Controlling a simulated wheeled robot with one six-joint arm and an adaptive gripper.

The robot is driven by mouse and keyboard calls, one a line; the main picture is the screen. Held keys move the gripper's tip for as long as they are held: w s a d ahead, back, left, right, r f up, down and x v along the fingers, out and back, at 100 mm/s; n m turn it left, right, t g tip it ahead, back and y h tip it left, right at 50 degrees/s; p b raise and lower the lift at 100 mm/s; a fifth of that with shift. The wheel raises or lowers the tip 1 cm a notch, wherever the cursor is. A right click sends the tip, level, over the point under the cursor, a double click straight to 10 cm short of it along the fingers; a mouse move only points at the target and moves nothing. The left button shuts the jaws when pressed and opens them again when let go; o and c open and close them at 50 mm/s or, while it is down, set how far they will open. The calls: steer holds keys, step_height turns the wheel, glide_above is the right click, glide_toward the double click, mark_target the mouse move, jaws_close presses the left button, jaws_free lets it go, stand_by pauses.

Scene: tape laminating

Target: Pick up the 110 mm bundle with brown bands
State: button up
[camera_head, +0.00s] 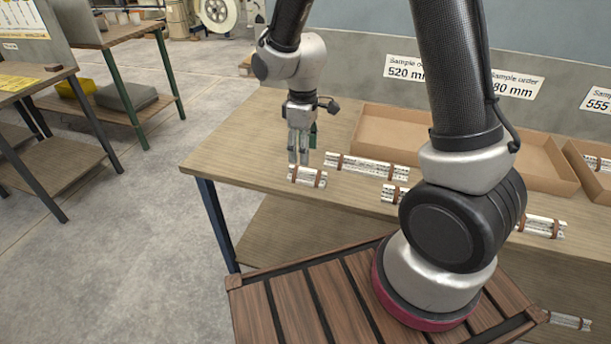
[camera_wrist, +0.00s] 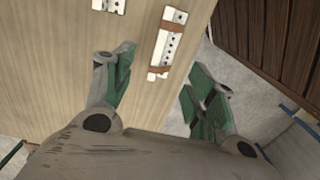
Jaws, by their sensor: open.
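A short white bundle with two brown bands (camera_head: 307,177) lies near the left front corner of the table. It also appears to be the banded bundle in the wrist view (camera_wrist: 168,44), at the top centre. My gripper (camera_head: 298,160) is above and just behind this short bundle in the head view. In the wrist view my gripper (camera_wrist: 160,72) has its green-padded fingers spread wide, with nothing held between them. The bundle lies beyond the fingertips, and contact cannot be seen. No length is marked on the bundle.
A longer banded bundle (camera_head: 367,168) lies to the right, close by; more are partly behind my arm. A cardboard tray (camera_head: 385,123) stands at the back of the table (camera_head: 240,150). Table left of the short bundle is clear.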

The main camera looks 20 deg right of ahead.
mark_target(304, 177)
steer(key=f, duration=0.7)
steer(key=shift+s+f, duration=0.4)
steer(key=shift+c, duration=0.3)
steer(key=c, duration=1.1)
